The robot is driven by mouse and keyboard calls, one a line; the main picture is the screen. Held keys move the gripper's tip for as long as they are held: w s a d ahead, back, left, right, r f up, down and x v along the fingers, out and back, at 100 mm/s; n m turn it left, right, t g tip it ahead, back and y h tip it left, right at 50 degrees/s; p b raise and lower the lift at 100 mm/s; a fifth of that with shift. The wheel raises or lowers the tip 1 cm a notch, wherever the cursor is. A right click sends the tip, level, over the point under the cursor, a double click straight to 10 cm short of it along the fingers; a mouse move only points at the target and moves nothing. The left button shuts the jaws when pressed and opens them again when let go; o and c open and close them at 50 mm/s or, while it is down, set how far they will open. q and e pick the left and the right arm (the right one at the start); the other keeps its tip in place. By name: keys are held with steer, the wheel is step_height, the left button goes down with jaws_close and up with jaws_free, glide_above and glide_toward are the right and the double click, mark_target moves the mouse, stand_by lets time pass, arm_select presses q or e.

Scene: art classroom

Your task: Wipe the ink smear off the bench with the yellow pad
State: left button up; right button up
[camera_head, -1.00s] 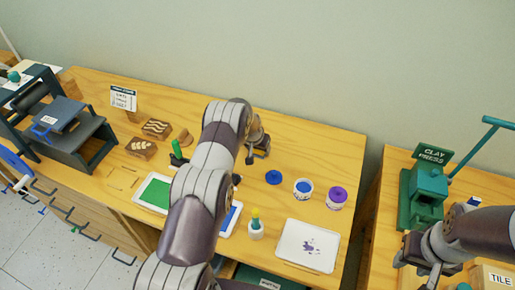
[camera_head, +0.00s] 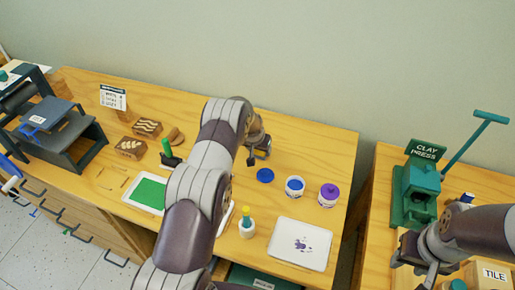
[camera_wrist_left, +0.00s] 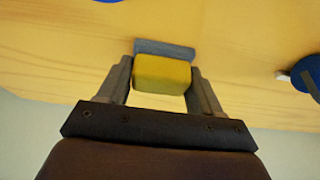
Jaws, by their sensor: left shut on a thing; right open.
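The yellow pad (camera_wrist_left: 162,75) is between the fingers of my left gripper (camera_wrist_left: 163,84) in the left wrist view, with a grey-blue strip along its far side. Purple ink blotches (camera_head: 301,244) show on a white tray (camera_head: 287,258) at the bench's front right. I see no smear on bare wood; my left arm hides part of the bench. My right gripper (camera_head: 428,264) is open and empty near the clay press.
The blue lid (camera_head: 265,175), a blue-ink jar (camera_head: 295,188), a purple-topped jar (camera_head: 328,195) and a yellow-tipped bottle (camera_head: 247,228) stand around the tray. A green pad tray (camera_head: 149,193) and carved blocks (camera_head: 131,148) lie left. The clay press (camera_head: 415,193) stands on another bench.

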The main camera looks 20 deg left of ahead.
arm_select(q)
steer(key=r, duration=0.1)
steer(key=d+r+p, duration=0.1)
steer(key=shift+w+d+r, duration=0.1)
steer(key=shift+d+r, duration=0.1)
steer(key=shift+r, duration=0.2)
steer(key=shift+a+r+p, duration=0.4)
steer(key=shift+r+p, duration=0.1)
steer(key=shift+r, duration=0.55)
steer(key=shift+d+r+p, duration=0.25)
steer(key=shift+r+p, duration=0.55)
steer(key=shift+r, duration=0.4)
steer(key=shift+a+r, duration=0.2)
steer(key=shift+r, duration=0.2)
arm_select(e)
step_height(320, 180, up, 4)
steer(key=shift+d+f, duration=0.1)
steer(key=shift+d, duration=0.05)
arm_select(q)
steer(key=shift+d, duration=0.1)
arm_select(e)
steer(key=shift+d, duration=0.1)
